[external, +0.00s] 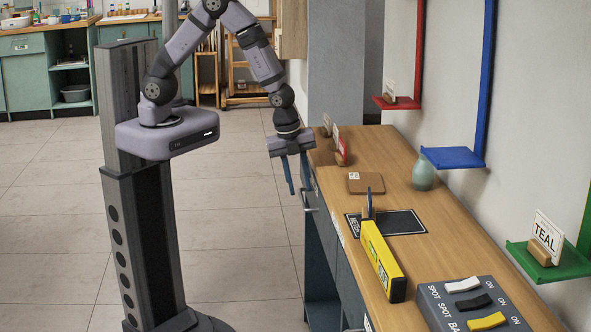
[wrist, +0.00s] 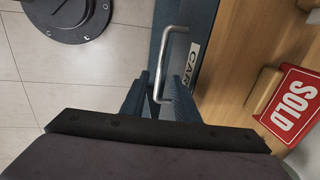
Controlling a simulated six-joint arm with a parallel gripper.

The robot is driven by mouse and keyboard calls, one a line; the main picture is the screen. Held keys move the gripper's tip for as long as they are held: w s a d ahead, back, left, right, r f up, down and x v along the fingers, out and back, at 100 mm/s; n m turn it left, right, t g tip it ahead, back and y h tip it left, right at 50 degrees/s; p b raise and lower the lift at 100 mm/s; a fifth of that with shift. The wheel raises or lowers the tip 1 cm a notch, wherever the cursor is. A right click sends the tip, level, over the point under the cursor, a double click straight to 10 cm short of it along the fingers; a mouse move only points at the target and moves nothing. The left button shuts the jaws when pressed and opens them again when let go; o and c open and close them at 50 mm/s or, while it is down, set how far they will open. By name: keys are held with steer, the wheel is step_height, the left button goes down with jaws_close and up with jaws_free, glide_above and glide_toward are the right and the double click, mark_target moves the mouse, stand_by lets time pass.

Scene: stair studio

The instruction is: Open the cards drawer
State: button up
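The cards drawer (wrist: 204,25) has a dark blue front, flush under the wooden top as far as I can see, so it looks closed. Its label (wrist: 191,62), partly hidden, reads "CAR". Its silver bar handle (wrist: 167,60) shows in the wrist view. My gripper (wrist: 160,82) is open, with one dark blue finger on each side of the handle and visible gaps. In the external view my gripper (external: 297,180) points down beside the far left edge of the bench.
The wooden bench (external: 385,160) carries a red SOLD sign (wrist: 293,103), a brown block (external: 367,183), a vase (external: 423,174), a yellow level (external: 382,260) and a switch box (external: 470,305). Another drawer handle (external: 309,202) sits nearer. The floor (external: 235,230) left of the bench is clear.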

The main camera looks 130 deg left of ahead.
steer(key=shift+w+a+f, duration=0.15)
steer(key=shift+f, duration=1.2)
jaws_close()
steer(key=s+d+b, duration=0.5)
steer(key=s+d, duration=0.3)
steer(key=shift+s+d, duration=0.25)
steer(key=shift+d, duration=0.1)
jaws_free()
steer(key=shift+r, duration=0.1)
